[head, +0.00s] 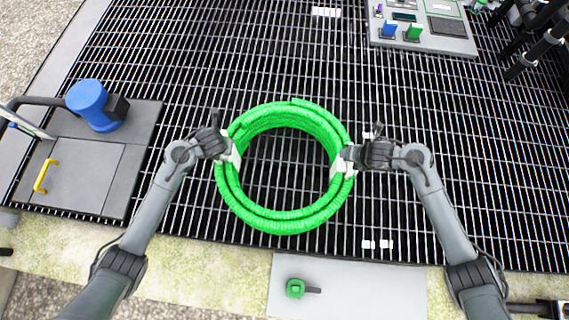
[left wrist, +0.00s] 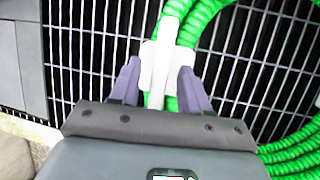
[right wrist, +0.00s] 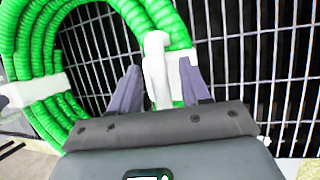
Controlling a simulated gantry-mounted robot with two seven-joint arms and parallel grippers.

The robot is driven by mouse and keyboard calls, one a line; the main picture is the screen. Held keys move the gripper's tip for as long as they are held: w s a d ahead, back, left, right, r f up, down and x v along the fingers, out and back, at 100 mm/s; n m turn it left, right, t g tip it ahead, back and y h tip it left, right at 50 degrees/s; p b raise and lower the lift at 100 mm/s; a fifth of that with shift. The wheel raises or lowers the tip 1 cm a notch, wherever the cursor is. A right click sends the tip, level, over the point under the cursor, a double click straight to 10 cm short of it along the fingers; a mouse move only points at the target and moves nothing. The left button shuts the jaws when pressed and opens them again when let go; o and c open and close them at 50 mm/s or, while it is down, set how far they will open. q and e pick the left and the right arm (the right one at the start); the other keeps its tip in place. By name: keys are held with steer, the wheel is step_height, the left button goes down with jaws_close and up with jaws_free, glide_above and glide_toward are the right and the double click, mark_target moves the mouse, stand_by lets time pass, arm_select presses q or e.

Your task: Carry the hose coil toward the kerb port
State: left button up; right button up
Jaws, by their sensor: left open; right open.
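The green hose coil (head: 285,223) lies as a ring on the dark metal grating in the middle of the head view. White straps wrap it at its left and right sides. My left gripper (head: 228,146) is at the left strap; in the left wrist view its open fingers (left wrist: 160,85) stand on either side of the white strap piece (left wrist: 157,68). My right gripper (head: 350,158) is at the right strap; in the right wrist view its open fingers (right wrist: 158,88) flank the white strap piece (right wrist: 156,65). I cannot tell whether the fingers touch the straps. I cannot identify the kerb port for certain.
A grey plate (head: 340,290) with a small green fitting (head: 295,288) lies at the front edge. A blue motor-like unit (head: 92,104) and a yellow handle (head: 45,176) are at left. A grey panel (head: 425,40) with coloured valves is at back right. Grating around the coil is mostly clear.

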arm_select(q)
steer(key=shift+w+a+f, duration=0.1)
steer(key=shift+f, duration=0.2)
arm_select(e)
steer(key=shift+w+f, duration=0.15)
steer(key=shift+f, duration=0.15)
arm_select(q)
jaws_close()
arm_select(e)
jaws_close()
arm_select(q)
steer(key=shift+r, duration=0.1)
arm_select(e)
steer(key=shift+r, duration=0.15)
stand_by(0.6)
